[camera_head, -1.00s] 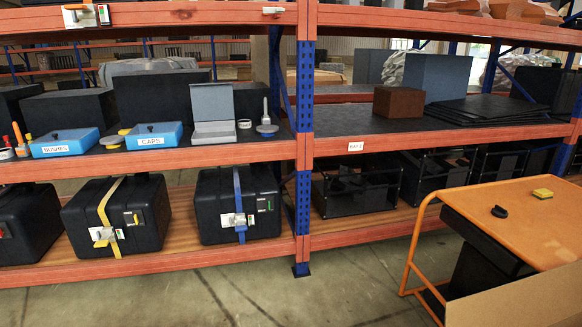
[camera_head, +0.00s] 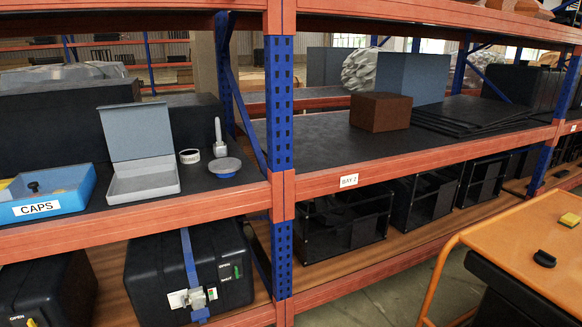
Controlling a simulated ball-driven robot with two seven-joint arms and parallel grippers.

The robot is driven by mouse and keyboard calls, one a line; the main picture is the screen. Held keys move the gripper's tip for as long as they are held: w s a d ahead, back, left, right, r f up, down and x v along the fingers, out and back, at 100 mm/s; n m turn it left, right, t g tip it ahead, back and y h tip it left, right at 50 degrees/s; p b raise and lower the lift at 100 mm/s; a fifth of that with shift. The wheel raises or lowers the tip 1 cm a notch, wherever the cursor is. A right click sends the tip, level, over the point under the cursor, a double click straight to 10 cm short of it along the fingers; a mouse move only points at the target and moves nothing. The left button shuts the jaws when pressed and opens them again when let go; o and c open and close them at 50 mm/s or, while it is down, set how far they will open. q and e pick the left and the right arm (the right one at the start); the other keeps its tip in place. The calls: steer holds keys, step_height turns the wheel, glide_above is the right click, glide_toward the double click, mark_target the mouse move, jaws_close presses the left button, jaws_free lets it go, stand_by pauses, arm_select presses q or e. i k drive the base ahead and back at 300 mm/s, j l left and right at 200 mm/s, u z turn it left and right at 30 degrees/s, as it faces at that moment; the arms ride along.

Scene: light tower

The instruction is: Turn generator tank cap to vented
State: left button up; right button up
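No generator and no tank cap can be made out in the head view. A blue bin labelled CAPS (camera_head: 72,197) sits at the left on the middle shelf, with a small dark knob-like thing in it. Neither of my grippers shows in the picture.
The shelf holds an open grey box (camera_head: 140,175), a white tape roll (camera_head: 190,156) and a grey-blue round item with a handle (camera_head: 222,160). Black cases (camera_head: 140,262) stand below. Bare floor shows between.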

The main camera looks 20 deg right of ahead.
mark_target(544, 259)
steer(key=i+z, duration=0.6)
steer(key=z, duration=0.2)
steer(key=i+j+z, duration=0.15)
steer(key=i+z, duration=0.2)
